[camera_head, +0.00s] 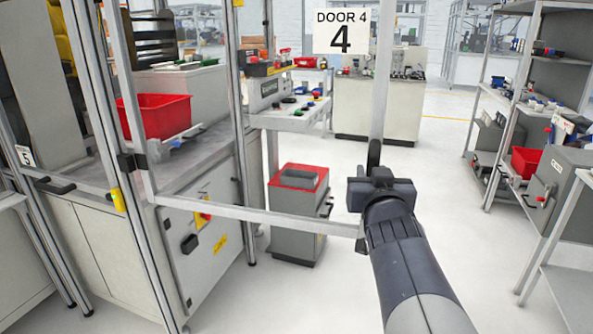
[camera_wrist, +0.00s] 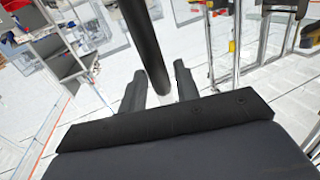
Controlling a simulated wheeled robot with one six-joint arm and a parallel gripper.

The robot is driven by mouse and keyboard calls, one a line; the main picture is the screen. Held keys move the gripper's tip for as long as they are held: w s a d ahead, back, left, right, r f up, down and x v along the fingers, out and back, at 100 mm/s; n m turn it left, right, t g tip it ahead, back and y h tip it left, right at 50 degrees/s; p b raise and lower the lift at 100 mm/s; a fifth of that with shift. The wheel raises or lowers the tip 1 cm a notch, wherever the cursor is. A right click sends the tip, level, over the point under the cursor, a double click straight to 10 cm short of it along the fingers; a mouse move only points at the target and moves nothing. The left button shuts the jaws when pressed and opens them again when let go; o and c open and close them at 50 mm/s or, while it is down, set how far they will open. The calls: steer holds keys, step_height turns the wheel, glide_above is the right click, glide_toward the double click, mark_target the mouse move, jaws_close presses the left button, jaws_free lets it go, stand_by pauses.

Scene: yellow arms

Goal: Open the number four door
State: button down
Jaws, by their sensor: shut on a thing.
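The number four door is an aluminium frame whose lower bar (camera_head: 290,221) and right upright (camera_head: 383,75) show in the head view. A white sign reading DOOR 4 (camera_head: 342,32) hangs at its upper right. The lower bar passes in front of a cell post, and the door's free edge stands out to the right, clear of that post. My gripper (camera_head: 375,178) is at the right upright, shut on the dark door handle (camera_head: 374,154). In the wrist view the handle (camera_wrist: 143,35) is a dark bar between my two fingers (camera_wrist: 158,80). The fingers partly hide the handle's grip.
Left is the machine cell with a grey cabinet (camera_head: 205,240), a red bin (camera_head: 157,115) and a door marked 5 (camera_head: 26,156). A grey box with a red top (camera_head: 298,205) stands on the floor behind the door. Shelves (camera_head: 515,95) line the right. Floor between is clear.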

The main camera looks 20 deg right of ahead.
steer(key=shift+w+a, duration=0.25)
steer(key=shift+a, duration=0.1)
steer(key=c, duration=1.5)
jaws_free()
steer(key=shift+o, duration=1.3)
steer(key=shift+w+a+n, duration=0.3)
steer(key=shift+a, duration=0.1)
steer(key=shift+s, duration=0.1)
